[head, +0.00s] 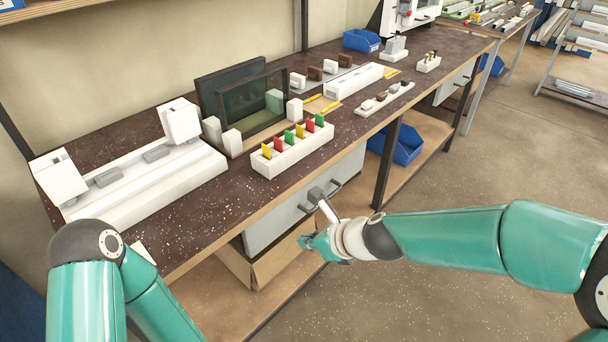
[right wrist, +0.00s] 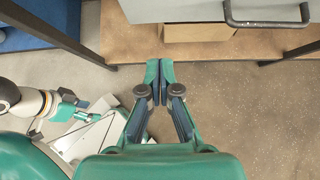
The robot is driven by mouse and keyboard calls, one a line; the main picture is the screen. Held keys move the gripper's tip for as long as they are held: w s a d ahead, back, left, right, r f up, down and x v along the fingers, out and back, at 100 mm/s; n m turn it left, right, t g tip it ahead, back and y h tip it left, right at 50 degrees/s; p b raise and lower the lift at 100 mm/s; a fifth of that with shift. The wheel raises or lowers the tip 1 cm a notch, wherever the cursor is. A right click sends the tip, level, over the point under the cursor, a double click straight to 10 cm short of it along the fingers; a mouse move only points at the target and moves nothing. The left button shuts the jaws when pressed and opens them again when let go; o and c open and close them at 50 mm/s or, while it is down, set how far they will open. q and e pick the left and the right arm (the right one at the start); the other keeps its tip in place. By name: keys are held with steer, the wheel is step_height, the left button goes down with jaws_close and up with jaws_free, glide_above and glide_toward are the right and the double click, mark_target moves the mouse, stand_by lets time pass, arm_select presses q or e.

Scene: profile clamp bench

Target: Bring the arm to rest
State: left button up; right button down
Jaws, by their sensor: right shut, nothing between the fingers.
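My right arm comes in from the right in the head view. Its gripper (head: 318,243) hangs in front of the bench, beside the grey drawer front and below the top's edge. In the right wrist view the same gripper (right wrist: 160,75) has its two fingers together with nothing between them. My left arm (head: 85,260) is bent at the lower left of the head view, and its gripper is hidden there. In the right wrist view my left gripper (right wrist: 72,108) shows small at the left, too small to tell its jaws.
The dark bench top (head: 345,137) carries a white clamp fixture (head: 150,185), a rack (head: 290,155) of coloured tabs and a dark screen (head: 260,104). A drawer handle (head: 308,207) juts out near my right gripper. A blue bin (head: 403,146) sits below. Floor (head: 460,285) is clear.

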steer(key=s+d+f+n+g+h+p, duration=0.1)
steer(key=s+d+f+g+p, duration=0.15)
steer(key=s+d+f, duration=0.45)
steer(key=s+d+f+n+g+h+p, duration=0.15)
steer(key=s+d+f+p, duration=0.3)
steer(key=f, duration=0.45)
steer(key=s+f+n, duration=0.2)
steer(key=s+n, duration=0.3)
steer(key=n, duration=0.6)
steer(key=s+d+f+n+g+p, duration=0.1)
steer(key=s+n, duration=0.3)
steer(key=n, duration=0.6)
steer(key=shift+s+d+f+n, duration=0.2)
steer(key=shift+s+f+n, duration=0.2)
steer(key=shift+f, duration=0.15)
